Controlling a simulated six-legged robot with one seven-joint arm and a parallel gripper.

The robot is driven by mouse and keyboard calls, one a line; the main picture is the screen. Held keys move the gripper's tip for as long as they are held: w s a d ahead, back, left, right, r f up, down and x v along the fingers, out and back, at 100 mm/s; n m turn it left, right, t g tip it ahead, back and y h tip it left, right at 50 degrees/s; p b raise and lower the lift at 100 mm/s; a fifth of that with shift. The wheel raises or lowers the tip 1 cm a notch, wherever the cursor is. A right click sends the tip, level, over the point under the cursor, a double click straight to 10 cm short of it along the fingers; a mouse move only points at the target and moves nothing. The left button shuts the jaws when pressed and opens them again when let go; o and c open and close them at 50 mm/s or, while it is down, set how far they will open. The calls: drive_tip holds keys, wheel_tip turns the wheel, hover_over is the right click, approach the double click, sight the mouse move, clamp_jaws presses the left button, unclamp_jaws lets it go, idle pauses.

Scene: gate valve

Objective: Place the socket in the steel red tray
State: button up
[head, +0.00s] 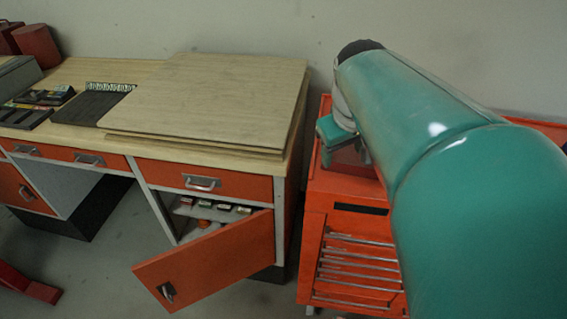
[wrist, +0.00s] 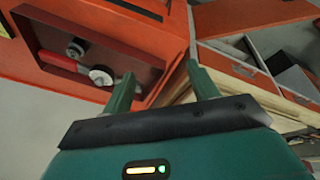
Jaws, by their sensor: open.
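The dark red tray (wrist: 118,30) sits on the orange tool chest, at upper left in the wrist view. A short, pale round piece (wrist: 101,76) with a dark side, which may be the socket, lies inside it near the left fingertip. A second small round piece (wrist: 76,47) and a red cylindrical piece (wrist: 56,61) lie in it too. My gripper (wrist: 161,82) is open, with nothing seen between its fingers. In the head view my gripper (head: 340,142) is over the tool chest, and my arm hides most of the tray.
The orange tool chest (head: 350,225) stands right of the workbench (head: 140,142). The workbench's orange cabinet door (head: 215,262) hangs open, with several small pieces on the shelf (head: 212,212) inside. Wooden boards (head: 215,90) cover the bench's right end.

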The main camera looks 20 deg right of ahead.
drive_tip(key=s+a+f+m+t+y, duration=0.1)
drive_tip(key=s+a+f, duration=0.3)
drive_tip(key=s+a, duration=0.4)
drive_tip(key=shift+s+a+t+y, duration=0.15)
drive_tip(key=shift+a+t+y, duration=0.15)
drive_tip(key=shift+a+t, duration=0.9)
drive_tip(key=shift+a+g, duration=0.35)
drive_tip(key=shift+g, duration=0.05)
